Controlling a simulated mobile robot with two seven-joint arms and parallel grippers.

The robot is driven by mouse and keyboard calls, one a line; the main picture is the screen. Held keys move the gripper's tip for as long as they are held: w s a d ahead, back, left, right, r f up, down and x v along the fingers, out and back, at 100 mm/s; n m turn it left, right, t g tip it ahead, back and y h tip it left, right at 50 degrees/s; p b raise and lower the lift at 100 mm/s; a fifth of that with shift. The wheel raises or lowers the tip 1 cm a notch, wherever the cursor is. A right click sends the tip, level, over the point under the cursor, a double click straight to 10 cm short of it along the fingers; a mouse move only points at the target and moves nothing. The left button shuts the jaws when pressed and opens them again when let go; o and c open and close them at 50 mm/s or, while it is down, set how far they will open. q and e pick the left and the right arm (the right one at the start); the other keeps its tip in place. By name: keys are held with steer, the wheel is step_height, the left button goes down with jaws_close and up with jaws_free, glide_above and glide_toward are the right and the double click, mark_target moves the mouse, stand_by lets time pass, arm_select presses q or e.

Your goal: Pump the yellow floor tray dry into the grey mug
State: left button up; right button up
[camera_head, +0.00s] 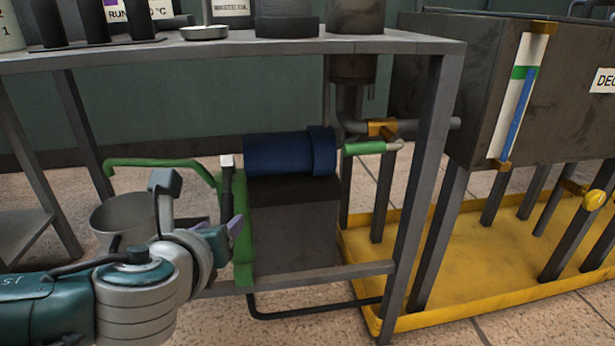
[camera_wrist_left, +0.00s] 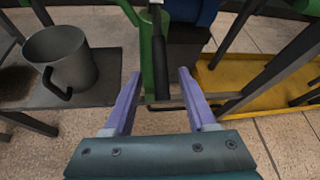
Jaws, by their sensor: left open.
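The yellow floor tray (camera_head: 510,295) lies at the right under the dark tank; I cannot tell whether liquid stands in it. It also shows in the left wrist view (camera_wrist_left: 262,76). The grey mug (camera_head: 108,214) stands below the end of a green spout (camera_head: 150,162), partly hidden by my left arm. The mug is whole in the left wrist view (camera_wrist_left: 62,62), handle towards me. The pump has a green body (camera_head: 243,245) and a black lever with a pale top (camera_head: 227,180). My left gripper (camera_wrist_left: 158,74) is open, its purple fingers either side of the black lever (camera_wrist_left: 161,65).
A blue motor (camera_head: 285,155) sits on a dark block beside the pump. Metal bench legs (camera_head: 412,215) and a low crossbar (camera_head: 310,275) frame the space. The tank (camera_head: 465,85) has a level gauge (camera_head: 515,95).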

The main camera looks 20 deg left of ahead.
arm_select(q)
steer(key=p+v, duration=0.2)
steer(key=v, duration=0.4)
arm_select(e)
step_height(320, 180, up, 3)
steer(key=shift+r, duration=0.2)
steer(key=shift+d, duration=0.1)
arm_select(q)
steer(key=t+y+b, duration=0.4)
steer(key=b, duration=0.9)
glide_toward(227, 218)
steer(key=w+a+f, duration=0.1)
steer(key=shift+n, duration=0.4)
steer(key=b+x, duration=0.2)
steer(key=x, duration=0.7)
steer(key=shift+w+a, duration=0.1)
steer(key=shift+w, duration=0.3)
arm_select(e)
steer(key=s+f+x, duration=0.1)
steer(key=s+x, duration=0.2)
steer(key=x, duration=1.2)
steer(key=shift+a, duration=0.35)
